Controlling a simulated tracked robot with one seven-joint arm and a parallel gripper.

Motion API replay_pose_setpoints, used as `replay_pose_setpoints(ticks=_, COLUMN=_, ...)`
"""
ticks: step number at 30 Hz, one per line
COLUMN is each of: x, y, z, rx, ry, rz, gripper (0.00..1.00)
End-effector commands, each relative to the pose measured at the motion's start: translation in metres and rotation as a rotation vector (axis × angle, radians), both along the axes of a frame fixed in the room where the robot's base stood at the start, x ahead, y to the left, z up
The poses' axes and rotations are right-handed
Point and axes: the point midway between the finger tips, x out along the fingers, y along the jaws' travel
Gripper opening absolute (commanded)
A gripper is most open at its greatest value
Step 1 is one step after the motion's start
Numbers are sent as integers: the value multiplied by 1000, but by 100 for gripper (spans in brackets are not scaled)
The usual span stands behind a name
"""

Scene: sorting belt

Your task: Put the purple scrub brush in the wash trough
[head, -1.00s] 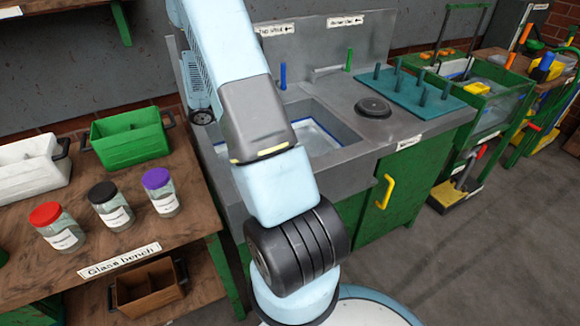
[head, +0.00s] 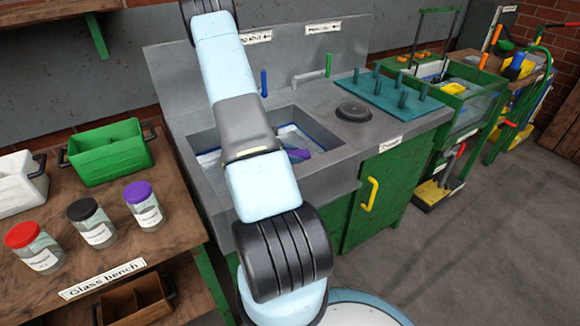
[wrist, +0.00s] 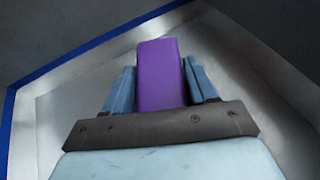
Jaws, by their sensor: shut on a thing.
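The purple scrub brush (wrist: 160,75) is held between the two blue fingers of my gripper (wrist: 162,85) in the wrist view. The gripper is shut on it. In the head view a purple part of the brush (head: 299,155) shows inside the wash trough (head: 342,146), just right of my arm. The trough is a grey sink basin with a pale, blue-edged inside. In the wrist view its blue edge (wrist: 85,55) and light metal surface lie around the brush. My arm hides the gripper and part of the basin in the head view. I cannot tell whether the brush touches the bottom.
A black round plug (head: 354,110) and a teal peg rack (head: 390,95) sit right of the basin. A blue tap (head: 264,82) and a green-handled tap (head: 327,66) stand behind it. The glass bench with jars and a green bin (head: 108,158) is at left.

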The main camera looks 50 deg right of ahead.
Motion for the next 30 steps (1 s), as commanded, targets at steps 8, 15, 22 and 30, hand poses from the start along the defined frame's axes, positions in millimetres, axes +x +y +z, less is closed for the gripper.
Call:
replay_pose_setpoints(ticks=8, x=-1, y=0, z=-21, rx=1, ry=2, rz=0, gripper=25)
replay_pose_setpoints(ticks=15, x=1, y=0, z=-44, rx=0, ry=0, rz=1, gripper=25)
replay_pose_setpoints(ticks=22, x=1, y=1, z=-44, rx=0, ry=-1, rz=2, gripper=25)
replay_pose_setpoints(ticks=30, x=1, y=1, z=-45, rx=0, ry=0, rz=2, gripper=75)
